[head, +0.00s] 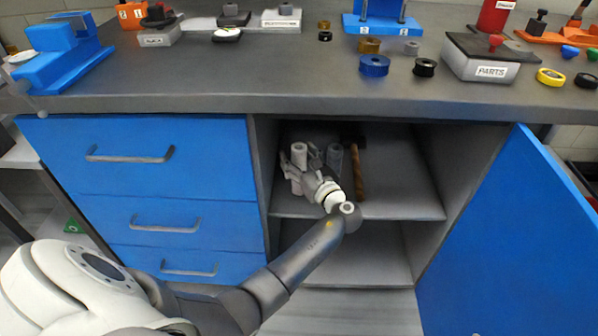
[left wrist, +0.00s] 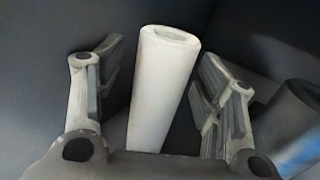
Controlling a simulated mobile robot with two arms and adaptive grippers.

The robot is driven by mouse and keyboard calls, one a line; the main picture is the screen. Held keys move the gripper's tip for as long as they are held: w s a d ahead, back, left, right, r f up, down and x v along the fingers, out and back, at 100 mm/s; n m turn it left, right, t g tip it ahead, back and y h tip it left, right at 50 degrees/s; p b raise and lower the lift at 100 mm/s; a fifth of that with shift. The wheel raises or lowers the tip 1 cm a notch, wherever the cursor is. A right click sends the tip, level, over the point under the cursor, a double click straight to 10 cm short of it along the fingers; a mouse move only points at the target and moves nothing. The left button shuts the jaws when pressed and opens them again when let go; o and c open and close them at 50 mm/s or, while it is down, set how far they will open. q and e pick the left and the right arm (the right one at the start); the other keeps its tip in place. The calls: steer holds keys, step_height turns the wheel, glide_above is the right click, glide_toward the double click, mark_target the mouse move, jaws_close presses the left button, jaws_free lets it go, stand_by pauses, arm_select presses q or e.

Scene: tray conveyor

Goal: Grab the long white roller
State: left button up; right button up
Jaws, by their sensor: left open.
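The long white roller (head: 298,155) stands upright on the upper shelf inside the open cabinet. In the left wrist view the white roller (left wrist: 162,88) stands between the two fingers, with a gap visible on each side. My left gripper (head: 301,168) reaches into the cabinet and is open around the roller. The roller's lower part is partly hidden by the gripper in the head view. My right gripper is not in view.
A grey cylinder (head: 334,157) stands just right of the gripper, close to its right finger; it also shows in the left wrist view (left wrist: 298,128). A hammer (head: 357,172) is beside it. The blue door (head: 515,240) is open at right. Shelf space at right is clear.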

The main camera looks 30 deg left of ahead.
arm_select(q)
steer(key=c, duration=1.2)
steer(key=shift+c, duration=0.8)
steer(key=shift+r, duration=0.15)
